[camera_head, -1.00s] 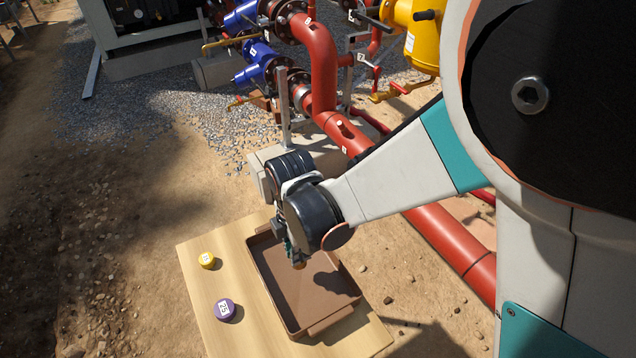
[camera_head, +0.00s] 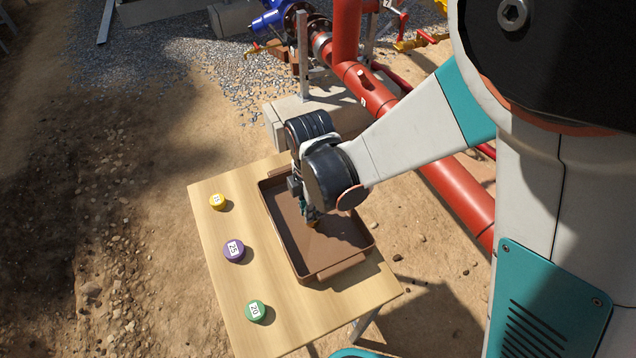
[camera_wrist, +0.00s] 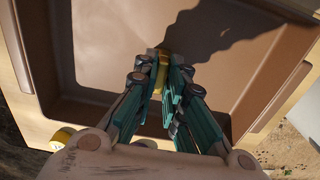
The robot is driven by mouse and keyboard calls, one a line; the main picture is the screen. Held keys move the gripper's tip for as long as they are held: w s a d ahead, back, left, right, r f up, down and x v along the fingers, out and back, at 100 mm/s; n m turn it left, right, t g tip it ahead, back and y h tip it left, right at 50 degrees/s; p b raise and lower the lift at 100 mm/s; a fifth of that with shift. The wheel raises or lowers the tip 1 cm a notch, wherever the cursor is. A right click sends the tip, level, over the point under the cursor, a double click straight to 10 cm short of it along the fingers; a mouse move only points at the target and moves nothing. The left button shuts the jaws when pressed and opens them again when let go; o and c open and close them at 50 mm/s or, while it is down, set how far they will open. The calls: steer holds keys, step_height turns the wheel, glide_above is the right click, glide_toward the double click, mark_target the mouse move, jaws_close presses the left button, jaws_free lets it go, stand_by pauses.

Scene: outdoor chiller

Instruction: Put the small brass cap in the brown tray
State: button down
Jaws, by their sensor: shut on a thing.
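My gripper (camera_head: 312,220) is over the brown tray (camera_head: 334,266), pointing down. In the wrist view my gripper (camera_wrist: 160,75) is shut on the small brass cap (camera_wrist: 159,70), whose golden edge shows between the fingertips. The brass cap (camera_head: 313,225) is a small golden spot at the fingertips in the head view. The tray (camera_wrist: 105,50) fills most of the wrist view behind it and looks otherwise empty. I cannot tell whether the cap touches the tray floor.
The tray stands on a light wooden table (camera_head: 228,285). Left of it are a yellow cap (camera_head: 217,201), a purple cap (camera_head: 234,250) and a green cap (camera_head: 256,311). Red pipes (camera_head: 440,180) run behind and to the right.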

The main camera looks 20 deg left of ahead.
steer(key=c, duration=1.7)
jaws_free()
steer(key=shift+f, duration=0.1)
steer(key=shift+o, duration=0.2)
step_height(320, 180, up, 12)
steer(key=p, duration=0.4)
steer(key=shift+r+p, duration=0.2)
steer(key=shift+p, duration=0.2)
